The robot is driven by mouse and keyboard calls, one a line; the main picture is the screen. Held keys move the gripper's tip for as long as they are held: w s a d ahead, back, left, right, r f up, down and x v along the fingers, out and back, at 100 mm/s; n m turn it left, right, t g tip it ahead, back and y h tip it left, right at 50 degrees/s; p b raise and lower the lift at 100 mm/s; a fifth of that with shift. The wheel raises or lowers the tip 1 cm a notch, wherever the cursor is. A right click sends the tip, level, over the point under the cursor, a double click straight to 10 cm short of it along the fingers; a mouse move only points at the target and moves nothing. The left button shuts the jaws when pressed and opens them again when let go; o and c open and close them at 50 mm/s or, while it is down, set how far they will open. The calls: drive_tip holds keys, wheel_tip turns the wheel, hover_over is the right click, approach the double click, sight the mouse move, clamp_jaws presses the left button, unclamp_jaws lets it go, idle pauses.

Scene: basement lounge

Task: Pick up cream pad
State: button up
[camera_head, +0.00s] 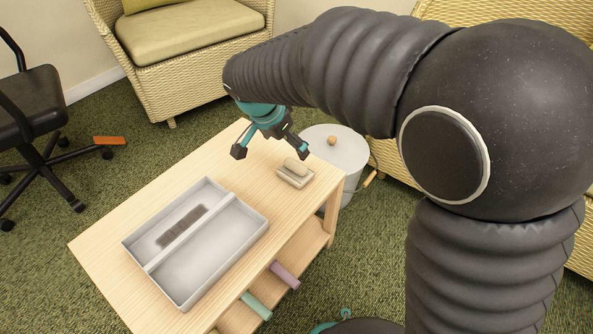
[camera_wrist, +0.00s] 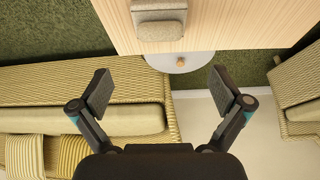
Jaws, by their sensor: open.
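A small cream pad (camera_head: 296,166) rests on a beige block (camera_head: 293,181) near the right end of the wooden table (camera_head: 120,247). In the wrist view, the pad (camera_wrist: 161,31) and the block (camera_wrist: 157,9) show at the top middle, close to the table edge. My gripper (camera_head: 271,151) is open with nothing between its fingers. It hovers above the table's far edge, to the left of and above the pad in the head view. In the wrist view, my spread fingers (camera_wrist: 161,92) are apart from the pad.
A two-part grey tray (camera_head: 208,250) with a dark strip inside stands on the table. A round white stand (camera_head: 340,150) with a wooden knob is beside the table's end. Pink (camera_head: 285,275) and green (camera_head: 257,306) rolls lie on the lower shelf. Wicker seats (camera_head: 190,50) stand behind.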

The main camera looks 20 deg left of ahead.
sight(295, 163)
drive_tip(key=x, duration=0.5)
drive_tip(key=b+x, duration=0.1)
drive_tip(key=x, duration=0.4)
drive_tip(key=shift+s+a+f, duration=0.1)
drive_tip(key=shift+s, duration=0.15)
drive_tip(key=c, duration=1.2)
